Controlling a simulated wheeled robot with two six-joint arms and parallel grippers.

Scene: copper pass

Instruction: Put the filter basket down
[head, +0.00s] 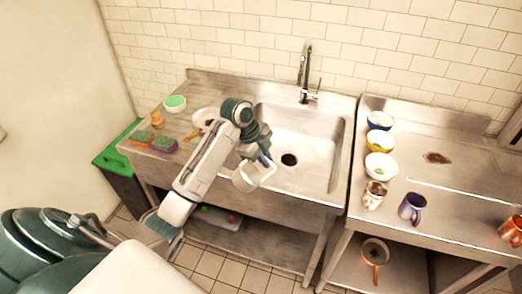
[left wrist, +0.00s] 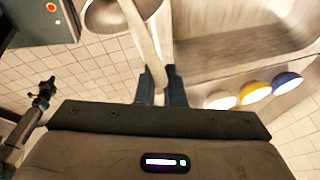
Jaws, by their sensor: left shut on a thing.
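My left gripper (head: 264,161) is over the front left part of the sink (head: 335,150). It is shut on a pale, rounded piece that I take to be the filter basket (head: 250,180). In the left wrist view, a pale handle (left wrist: 143,42) runs between the fingers (left wrist: 160,88), and the rounded body (left wrist: 105,16) shows at the top. The basket hangs in front of the sink's near rim in the head view; I cannot tell whether it touches anything.
Left counter holds sponges (head: 165,144), a green-and-white bowl (head: 175,102) and a white dish (head: 203,117). Right counter holds bowls (head: 381,166) and mugs (head: 412,207). A pan (head: 374,252) is on the lower shelf. The tall faucet (head: 304,75) stands behind the sink.

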